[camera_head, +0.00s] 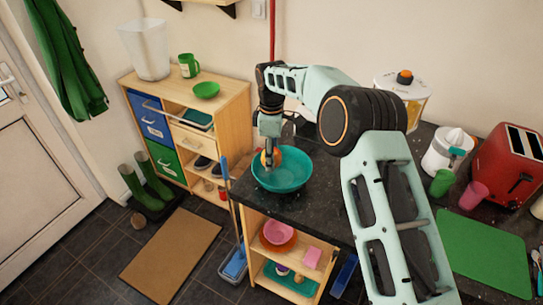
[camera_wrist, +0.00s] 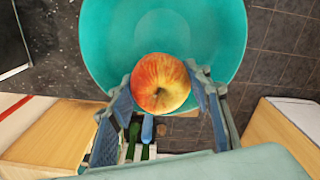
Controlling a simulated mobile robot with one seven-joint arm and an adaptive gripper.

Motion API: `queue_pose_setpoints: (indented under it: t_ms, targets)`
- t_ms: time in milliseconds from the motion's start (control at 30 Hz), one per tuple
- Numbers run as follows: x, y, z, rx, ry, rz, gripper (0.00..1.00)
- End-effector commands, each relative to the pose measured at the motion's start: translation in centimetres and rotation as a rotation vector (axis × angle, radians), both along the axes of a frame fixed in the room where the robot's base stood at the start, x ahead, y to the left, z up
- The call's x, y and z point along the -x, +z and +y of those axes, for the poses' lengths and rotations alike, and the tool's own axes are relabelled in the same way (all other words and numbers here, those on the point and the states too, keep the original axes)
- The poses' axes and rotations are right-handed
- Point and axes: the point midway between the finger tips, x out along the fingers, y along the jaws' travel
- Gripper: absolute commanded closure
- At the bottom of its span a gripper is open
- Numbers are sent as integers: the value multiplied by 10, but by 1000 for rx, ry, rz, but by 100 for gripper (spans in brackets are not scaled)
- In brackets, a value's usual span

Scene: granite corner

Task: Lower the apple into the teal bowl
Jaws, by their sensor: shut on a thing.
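The apple (camera_wrist: 160,83), red and yellow, sits between the two fingers of my gripper (camera_wrist: 160,95) in the wrist view. My gripper is shut on it. In the head view the apple (camera_head: 271,158) shows at the left rim of the teal bowl (camera_head: 290,180), partly hidden by my gripper (camera_head: 270,155). The bowl stands on the dark granite counter near its left corner. In the wrist view the teal bowl (camera_wrist: 205,30) lies behind the apple, which overlaps its near rim. I cannot tell how high the apple is above the bowl.
A green cutting board (camera_head: 485,250), a red toaster (camera_head: 508,165), a white juicer (camera_head: 449,151), a green cup (camera_head: 441,183) and a pink cup (camera_head: 474,195) stand on the counter's right. A wooden shelf unit (camera_head: 225,105) stands at the left, with a floor gap between.

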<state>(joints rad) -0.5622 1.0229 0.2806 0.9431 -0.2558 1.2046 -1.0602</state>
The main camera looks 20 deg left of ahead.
Motion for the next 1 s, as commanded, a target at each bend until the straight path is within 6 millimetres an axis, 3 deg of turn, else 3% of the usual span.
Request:
queue_pose_setpoints:
  t_ms: [800,833,1000]
  targets:
    - [0,-9,0,0,0,0,81]
    - [0,-9,0,0,0,-1,53]
    - [0,-9,0,0,0,-1,35]
